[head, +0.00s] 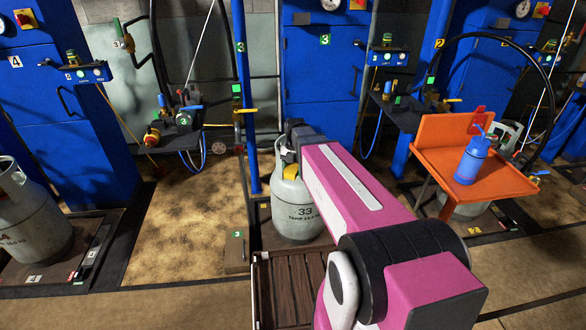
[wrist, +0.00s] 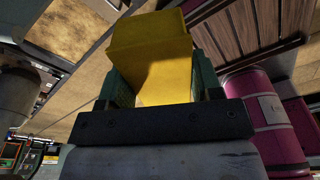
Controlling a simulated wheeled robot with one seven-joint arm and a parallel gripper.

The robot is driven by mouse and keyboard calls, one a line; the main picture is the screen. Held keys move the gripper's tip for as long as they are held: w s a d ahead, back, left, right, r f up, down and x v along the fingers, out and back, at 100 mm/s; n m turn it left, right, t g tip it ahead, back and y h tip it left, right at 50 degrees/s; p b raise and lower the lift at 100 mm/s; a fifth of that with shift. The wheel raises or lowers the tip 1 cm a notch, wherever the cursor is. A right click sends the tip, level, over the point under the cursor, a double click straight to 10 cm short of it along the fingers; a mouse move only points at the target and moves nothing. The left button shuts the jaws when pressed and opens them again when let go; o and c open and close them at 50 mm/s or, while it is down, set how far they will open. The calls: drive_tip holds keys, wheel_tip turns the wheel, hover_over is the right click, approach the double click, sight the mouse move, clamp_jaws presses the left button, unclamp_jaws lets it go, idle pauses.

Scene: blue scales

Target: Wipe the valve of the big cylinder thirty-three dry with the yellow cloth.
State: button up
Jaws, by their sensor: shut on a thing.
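The valve itself is hidden behind my gripper and arm. In the wrist view my gripper (wrist: 160,88) is shut on the yellow cloth (wrist: 155,50), which is bunched between the green fingers and sticks out beyond them.
An orange table (head: 440,165) with a blue bottle (head: 472,160) stands at right. A dark shelf with valves (head: 182,130) and a blue post (head: 240,80) are close left of my arm. A slatted wooden platform (head: 288,285) lies in front.

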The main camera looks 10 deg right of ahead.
drive_tip(key=shift+w, duration=0.1)
drive_tip(key=shift+w+d+f, duration=0.65)
drive_tip(key=shift+w+d, duration=0.15)
drive_tip(key=shift+w, duration=0.65)
drive_tip(key=shift+w+d+f, duration=0.6)
drive_tip(key=shift+w+d, duration=0.25)
drive_tip(key=shift+w, duration=0.65)
drive_tip(key=shift+w+d+f, duration=0.65)
drive_tip(key=shift+w+d, duration=0.15)
drive_tip(key=shift+w, duration=0.65)
drive_tip(key=shift+c, duration=0.3)
drive_tip(key=shift+w, duration=0.1)
drive_tip(key=shift+s+a, duration=0.25)
drive_tip(key=shift+s, duration=0.2)
drive_tip(key=shift+s+a, duration=0.2)
drive_tip(key=shift+s, duration=0.25)
drive_tip(key=shift+w+d+r, duration=0.15)
drive_tip(key=shift+w+d, duration=0.25)
drive_tip(key=shift+w, duration=0.35)
drive_tip(key=shift+s+a, duration=0.1)
drive_tip(key=shift+s, duration=0.05)
